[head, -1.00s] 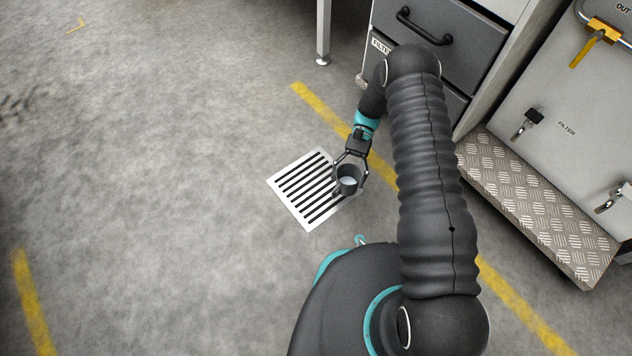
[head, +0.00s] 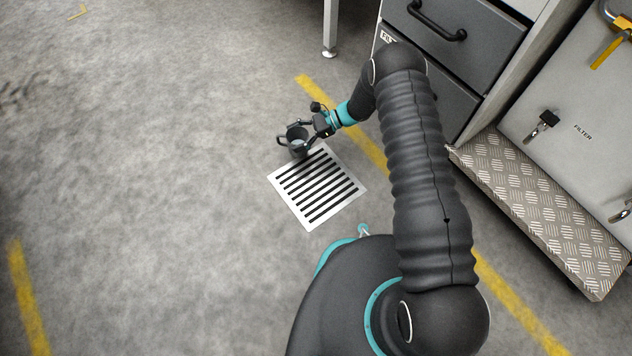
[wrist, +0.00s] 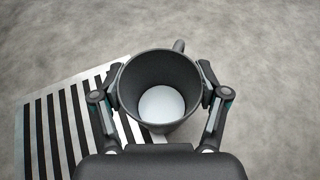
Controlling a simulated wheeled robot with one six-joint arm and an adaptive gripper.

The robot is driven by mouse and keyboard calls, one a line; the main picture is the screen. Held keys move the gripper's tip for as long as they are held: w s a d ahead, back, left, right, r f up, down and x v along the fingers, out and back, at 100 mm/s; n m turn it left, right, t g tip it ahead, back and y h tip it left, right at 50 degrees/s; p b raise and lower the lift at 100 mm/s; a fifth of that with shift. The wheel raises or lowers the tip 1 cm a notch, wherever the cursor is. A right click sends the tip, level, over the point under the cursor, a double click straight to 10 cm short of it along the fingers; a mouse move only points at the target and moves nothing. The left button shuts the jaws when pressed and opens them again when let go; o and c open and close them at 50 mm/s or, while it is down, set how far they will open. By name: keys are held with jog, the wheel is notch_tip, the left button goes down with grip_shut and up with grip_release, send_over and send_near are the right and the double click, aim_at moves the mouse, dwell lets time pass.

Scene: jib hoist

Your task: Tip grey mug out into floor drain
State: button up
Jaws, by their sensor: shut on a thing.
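The grey mug (head: 298,148) is held in my gripper (head: 303,134), above the far left edge of the floor drain in the head view. In the wrist view the mug (wrist: 160,65) sits between the two fingers of my gripper (wrist: 160,90), its handle pointing away. A pale, whitish round surface shows deep inside it; I cannot tell whether it is liquid or the mug's bottom. The mug looks about upright or only slightly tilted. The floor drain (head: 317,186) is a white square grate with dark slots; in the wrist view the drain (wrist: 62,120) lies below and left of the mug.
A dark drawer cabinet (head: 462,52) stands at the back right, with a metal leg (head: 330,28) near it. A tread-plate step (head: 545,215) is on the right. A yellow floor line (head: 345,125) runs past the drain. The floor to the left is open.

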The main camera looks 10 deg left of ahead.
jog(key=shift+d, duration=0.2)
jog(key=shift+s+d+f+n+t+y, duration=0.3)
jog(key=shift+s+d+f+n+t, duration=0.1)
jog(key=shift+s+d+n, duration=0.25)
jog(key=shift+s+d+r+n+t+y+p, duration=0.1)
jog(key=shift+s+d+n+t+y+p, duration=0.25)
jog(key=shift+s+n, duration=0.3)
jog(key=shift+s+d+r+n+t+y+p, duration=0.1)
jog(key=shift+s+d+n+y, duration=0.2)
jog(key=shift+s+d+n, duration=0.3)
jog(key=shift+s+d+n+t+y+p, duration=0.15)
jog(key=shift+s+d+n+t+y, duration=0.15)
jog(key=shift+s+n, duration=0.4)
jog(key=shift+s+d+f+n+y, duration=0.25)
jog(key=shift+f+n+y, duration=0.1)
jog(key=shift+n, duration=0.15)
jog(key=shift+s+f, duration=0.1)
jog(key=shift+f, duration=0.05)
jog(key=shift+s+d+r+n+t+y+p, duration=0.15)
jog(key=shift+r+n+t+y+p, duration=0.2)
jog(key=shift+n, duration=0.45)
jog(key=shift+s+d+f+n+y+b, duration=0.1)
jog(key=shift+f+n+y+b, duration=0.1)
jog(key=shift+f+n, duration=0.15)
jog(key=shift+s+f+n+y+b, duration=0.1)
jog(key=shift+f+n+y+b, duration=0.05)
jog(key=shift+f+n, duration=0.2)
